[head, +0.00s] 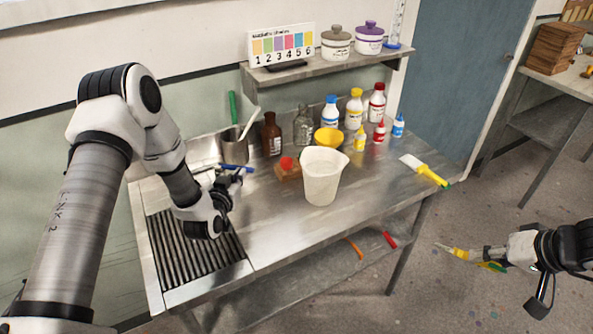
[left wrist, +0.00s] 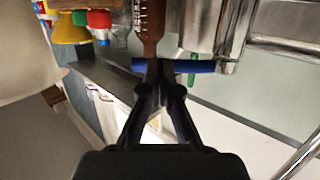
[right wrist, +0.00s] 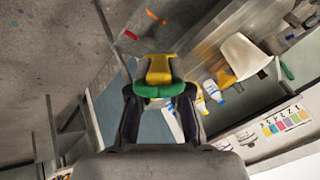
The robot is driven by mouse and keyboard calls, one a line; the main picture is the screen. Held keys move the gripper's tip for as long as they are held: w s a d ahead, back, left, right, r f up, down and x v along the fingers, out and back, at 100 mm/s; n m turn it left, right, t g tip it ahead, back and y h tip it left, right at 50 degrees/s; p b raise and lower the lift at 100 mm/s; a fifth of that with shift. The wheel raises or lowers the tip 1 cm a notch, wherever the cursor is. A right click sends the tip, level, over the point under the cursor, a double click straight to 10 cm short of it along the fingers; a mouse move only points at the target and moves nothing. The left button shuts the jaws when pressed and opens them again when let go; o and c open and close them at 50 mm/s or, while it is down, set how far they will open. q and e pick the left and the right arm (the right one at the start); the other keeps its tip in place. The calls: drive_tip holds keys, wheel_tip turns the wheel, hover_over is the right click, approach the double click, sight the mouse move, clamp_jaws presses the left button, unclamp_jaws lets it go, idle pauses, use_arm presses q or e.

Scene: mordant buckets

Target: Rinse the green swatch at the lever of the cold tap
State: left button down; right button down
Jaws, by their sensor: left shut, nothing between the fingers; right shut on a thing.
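My left gripper (left wrist: 161,82) is shut and empty. In the left wrist view its fingertips overlap the blue lever (left wrist: 200,66) of the tap; I cannot tell whether they touch. The lever joins steel tap metal (left wrist: 231,40) and also shows in the head view (head: 236,168). My right gripper (right wrist: 160,98) is shut on a yellow-and-green piece, with a yellow part (right wrist: 158,68) and a rounded green part (right wrist: 158,90). In the head view the piece (head: 462,253) is held out past the bench's right end. I cannot tell whether it is the green swatch.
On the steel bench (head: 262,240) stand a white jug (head: 322,176), a yellow bowl (head: 328,138), brown bottle (head: 271,136), a pot (head: 234,148) and several colour bottles. A white-bladed, yellow-handled tool (head: 426,170) lies at the right. The ribbed drainer (head: 190,255) is clear at front left.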

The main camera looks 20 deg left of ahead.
sight(248, 169)
drive_tip(key=shift+f, duration=0.1)
